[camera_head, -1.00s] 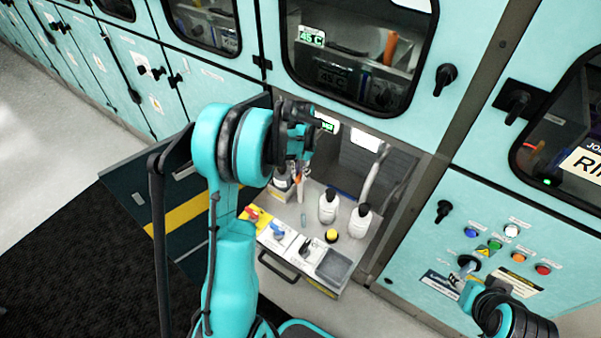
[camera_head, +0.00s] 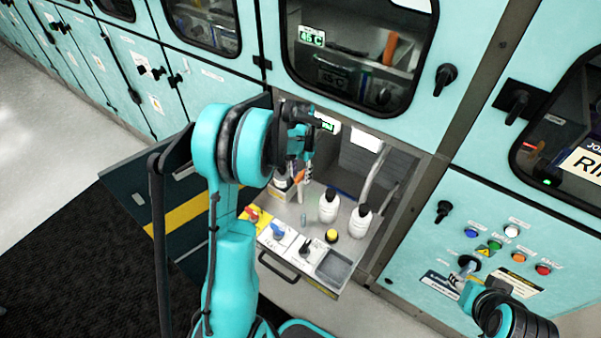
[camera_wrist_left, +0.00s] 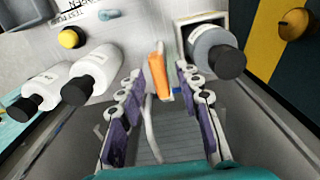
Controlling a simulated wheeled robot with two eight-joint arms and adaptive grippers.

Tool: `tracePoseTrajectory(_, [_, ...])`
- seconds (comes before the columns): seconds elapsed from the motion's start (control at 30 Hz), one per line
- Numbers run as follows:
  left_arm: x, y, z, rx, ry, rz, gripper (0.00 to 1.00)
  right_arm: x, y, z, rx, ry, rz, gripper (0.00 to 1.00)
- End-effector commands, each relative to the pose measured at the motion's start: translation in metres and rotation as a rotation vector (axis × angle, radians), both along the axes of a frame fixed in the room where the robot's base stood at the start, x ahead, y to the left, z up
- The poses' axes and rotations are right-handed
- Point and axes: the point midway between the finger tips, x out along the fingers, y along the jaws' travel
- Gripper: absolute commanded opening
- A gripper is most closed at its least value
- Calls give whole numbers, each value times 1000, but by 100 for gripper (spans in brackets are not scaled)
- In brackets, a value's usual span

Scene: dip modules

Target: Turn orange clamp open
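The orange clamp (camera_wrist_left: 158,76) shows in the left wrist view as a narrow upright orange piece between the fingertips of my left gripper (camera_wrist_left: 162,82). The fingers are spread, with visible space on both sides of the clamp. In the head view my left gripper (camera_head: 303,175) points down over the back left of the drawer, and a small orange bit (camera_head: 299,178) shows by its fingers. My right gripper (camera_head: 465,272) is at the control panel at lower right, beside a black knob. Its fingers are too small to read.
A pulled-out drawer (camera_head: 290,215) holds two white bottles (camera_head: 329,206) with black caps, a yellow button (camera_head: 332,236) and switches along its front. Cabinet windows rise behind.

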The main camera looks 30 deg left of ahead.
Motion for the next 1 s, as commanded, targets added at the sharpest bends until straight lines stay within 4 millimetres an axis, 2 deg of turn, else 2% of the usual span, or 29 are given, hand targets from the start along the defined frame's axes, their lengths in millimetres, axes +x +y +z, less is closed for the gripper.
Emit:
tracePoseTrajectory(0.13, [0, 0, 4, 0, 0, 0, 34, 0, 0, 0, 0, 0, 0, 40])
tracePoseTrajectory(0.23, [0, 0, 16, 0, 0, 0, 34, 0, 0, 0, 0, 0, 0, 40])
tracePoseTrajectory(0.5, [0, 0, 74, 0, 0, 0, 34, 0, 0, 0, 0, 0, 0, 40])
tracePoseTrajectory(0.7, [0, 0, 107, 0, 0, 0, 34, 0, 0, 0, 0, 0, 0, 40])
tracePoseTrajectory(0.83, [0, 0, 117, 0, 0, 0, 34, 0, 0, 0, 0, 0, 0, 40])
tracePoseTrajectory(1.0, [0, 0, 120, 0, 0, 0, 34, 0, 0, 0, 0, 0, 0, 40])
